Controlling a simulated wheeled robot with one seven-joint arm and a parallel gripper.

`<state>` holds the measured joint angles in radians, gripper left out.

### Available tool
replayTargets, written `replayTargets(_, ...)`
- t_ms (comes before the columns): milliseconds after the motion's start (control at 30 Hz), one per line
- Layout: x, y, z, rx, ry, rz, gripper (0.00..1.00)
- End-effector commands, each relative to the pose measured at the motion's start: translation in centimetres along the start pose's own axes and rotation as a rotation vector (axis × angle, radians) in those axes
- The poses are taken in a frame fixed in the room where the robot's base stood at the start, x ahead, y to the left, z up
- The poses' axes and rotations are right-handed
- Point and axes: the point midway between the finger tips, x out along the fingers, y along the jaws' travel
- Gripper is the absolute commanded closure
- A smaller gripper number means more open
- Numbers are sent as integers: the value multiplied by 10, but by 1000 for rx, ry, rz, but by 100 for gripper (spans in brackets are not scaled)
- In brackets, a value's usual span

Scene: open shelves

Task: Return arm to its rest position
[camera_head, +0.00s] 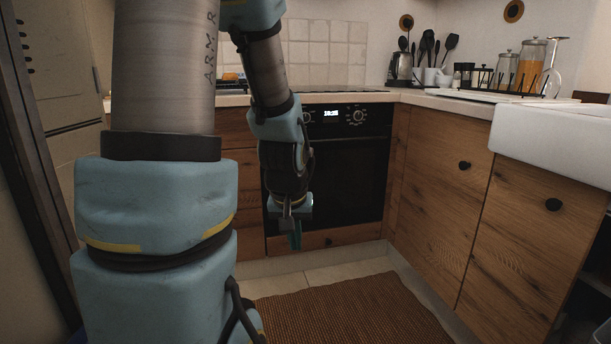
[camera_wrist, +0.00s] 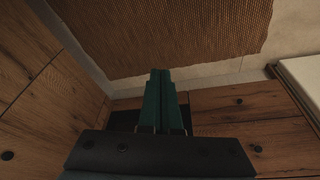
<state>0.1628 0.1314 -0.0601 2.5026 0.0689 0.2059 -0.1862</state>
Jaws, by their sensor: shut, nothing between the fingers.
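My gripper (camera_head: 295,240) hangs at the end of my blue and grey arm in the head view, pointing down in front of the black oven (camera_head: 340,165). Its green fingers also show in the wrist view (camera_wrist: 161,74), lying side by side and closed with nothing between them. The fingers are above the floor and apart from the brown rug (camera_head: 350,315). My arm's large near links cover the left part of the head view and hide what is behind them.
Wooden cabinets (camera_head: 440,190) with black knobs line the right side. A white sink (camera_head: 555,140) juts out there. The counter holds jars (camera_head: 530,65), a kettle (camera_head: 401,68) and utensils. A pale fridge-like unit (camera_head: 55,70) stands at left. The floor around the rug is clear.

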Motion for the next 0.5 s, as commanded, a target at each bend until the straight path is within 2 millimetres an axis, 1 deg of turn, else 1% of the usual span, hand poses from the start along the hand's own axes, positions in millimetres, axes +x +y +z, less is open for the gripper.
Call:
replayTargets(33, -10, -15, 14, -6, -39, -16, 100)
replayTargets(100, -22, -30, 37, -7, -105, -28, 100)
replayTargets(167, -33, -41, 57, -9, -159, -28, 100)
replayTargets(200, -47, -40, 54, -1, -166, -26, 100)
replayTargets(367, -78, -37, 42, 0, -164, -26, 100)
replayTargets(467, -100, -37, 35, 1, -163, -26, 100)
replayTargets(500, -110, -36, 32, 1, -163, -26, 100)
